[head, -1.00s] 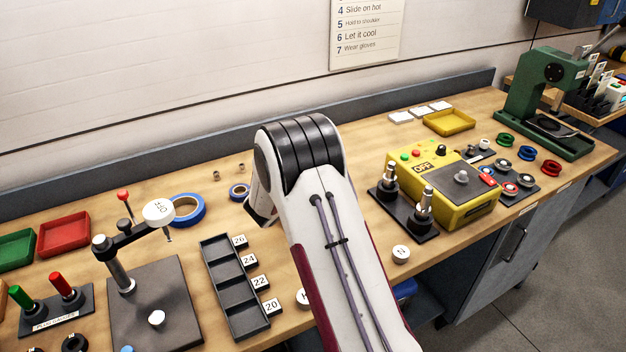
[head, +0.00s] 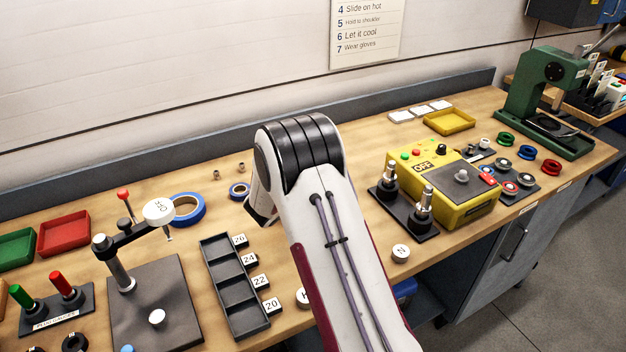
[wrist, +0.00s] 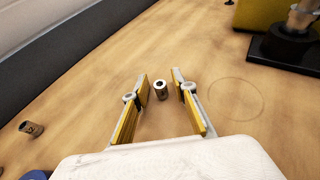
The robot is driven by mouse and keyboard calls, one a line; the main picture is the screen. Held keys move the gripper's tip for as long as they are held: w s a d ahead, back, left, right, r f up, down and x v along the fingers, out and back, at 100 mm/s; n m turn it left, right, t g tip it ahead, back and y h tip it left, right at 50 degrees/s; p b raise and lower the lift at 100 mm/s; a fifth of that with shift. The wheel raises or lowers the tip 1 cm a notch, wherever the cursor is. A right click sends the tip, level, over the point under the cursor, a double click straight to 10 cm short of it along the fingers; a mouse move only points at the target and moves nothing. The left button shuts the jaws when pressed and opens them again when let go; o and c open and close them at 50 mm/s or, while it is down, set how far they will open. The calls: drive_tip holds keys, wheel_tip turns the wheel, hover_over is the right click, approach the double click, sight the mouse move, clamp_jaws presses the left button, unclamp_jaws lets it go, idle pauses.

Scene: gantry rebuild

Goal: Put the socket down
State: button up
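In the head view my own arm hides the gripper and this socket. A second socket (wrist: 32,129) sits to the left in the wrist view. Two small sockets also show in the head view, one on the left (head: 216,175) and one on the right (head: 242,167).
A black tray (head: 233,291) with numbered blocks is in front. A yellow box (head: 466,209) and a dark post stand (head: 403,216) are to the right. Bench around the socket is bare.

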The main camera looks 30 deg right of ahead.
drive_tip(key=shift+v, duration=3.75)
drive_tip(key=shift+s+d+r+m, duration=0.2)
drive_tip(key=shift+s+r+m, duration=0.1)
drive_tip(key=shift+s+r, duration=0.15)
drive_tip(key=s+r+m+g+y, duration=0.1)
drive_tip(key=s+r+m+g, duration=0.1)
drive_tip(key=s+r+m, duration=0.65)
drive_tip(key=s+r+m+g+y, duration=0.1)
drive_tip(key=s+r+m+g, duration=0.3)
drive_tip(key=s, duration=0.8)
drive_tip(key=s+a+r+m+t+y, duration=0.2)
drive_tip(key=s+a+m+y, duration=0.6)
drive_tip(key=s+a+m, duration=0.4)
drive_tip(key=s+a+t, duration=0.1)
drive_tip(key=s+a, duration=0.4)
drive_tip(key=s, duration=0.2)
drive_tip(key=shift+s+a+r+t+y, duration=0.2)
drive_tip(key=shift+s+a+t+y, duration=0.1)
drive_tip(key=shift+y, duration=0.1)
